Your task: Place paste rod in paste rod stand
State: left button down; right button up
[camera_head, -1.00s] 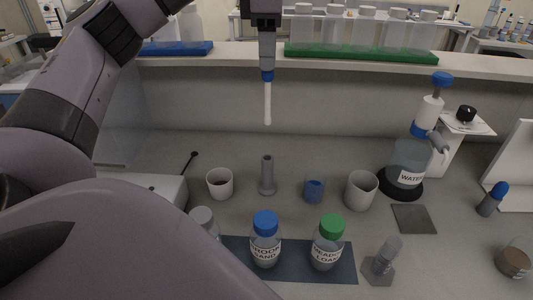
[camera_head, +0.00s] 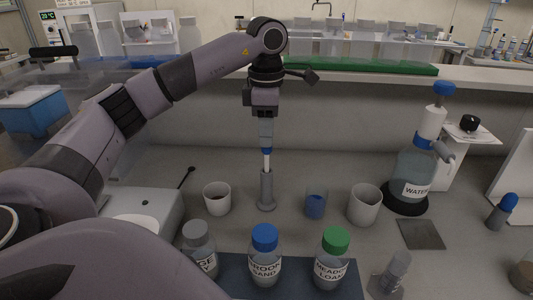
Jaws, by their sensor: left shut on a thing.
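The paste rod (camera_head: 267,161) is white with a blue collar and hangs upright below my left gripper (camera_head: 266,132). My left gripper is shut on its upper end. The paste rod stand (camera_head: 267,191) is a grey upright tube on a round base, standing on the bench. The rod's lower end is at the stand's top opening and its tip is hidden, seemingly inside the tube. My right gripper is not in view.
A white cup with dark contents (camera_head: 217,198) stands left of the stand. A blue-filled beaker (camera_head: 316,204) and an empty-looking white cup (camera_head: 363,204) stand to its right. Capped soil bottles (camera_head: 265,256) are in front. A water bottle (camera_head: 412,177) stands at the right.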

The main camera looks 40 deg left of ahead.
aim_at(266, 152)
pick_arm(q)
jog(key=shift+f, duration=0.7)
notch_tip(266, 152, down, 3)
jog(key=shift+f+p, duration=0.1)
jog(key=shift+p, duration=0.3)
jog(key=shift+f, duration=0.1)
jog(key=shift+f, duration=0.1)
jog(key=shift+f, duration=0.1)
jog(key=c, duration=0.9)
grip_release()
jog(key=shift+c, duration=0.2)
